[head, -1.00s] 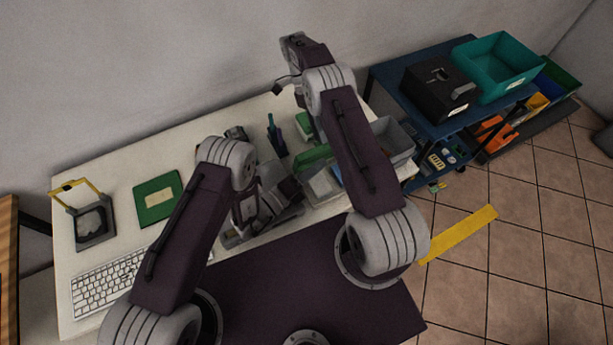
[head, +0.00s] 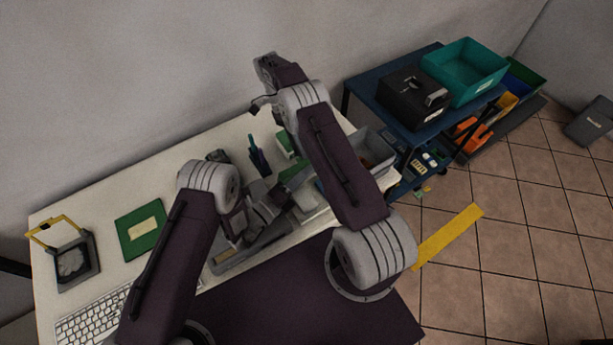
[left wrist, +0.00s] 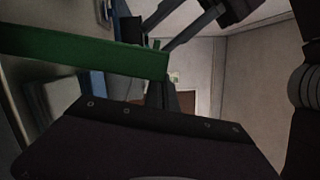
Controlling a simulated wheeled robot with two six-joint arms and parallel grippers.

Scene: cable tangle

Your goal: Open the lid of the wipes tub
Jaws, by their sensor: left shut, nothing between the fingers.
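What looks like the wipes tub (head: 310,198), pale with a green lid (head: 294,174), stands at the table's right part, partly hidden by my right arm. The green lid appears raised at the tub's far side, though its exact angle is unclear. In the left wrist view a green edge (left wrist: 95,53), apparently the lid, crosses the upper left. My left gripper (head: 268,208) is shut and empty, just left of the tub; whether it touches the lid is unclear. My right gripper (head: 258,104) is raised beyond the tub; its jaw state is not discernible.
A grey tray (head: 240,250) lies under my left gripper. A dark blue holder (head: 258,160) and a grey bin (head: 372,150) stand nearby. A green board (head: 140,230), a yellow-handled item (head: 75,262) and a keyboard (head: 95,312) are at left. A blue cart (head: 395,115) stands right.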

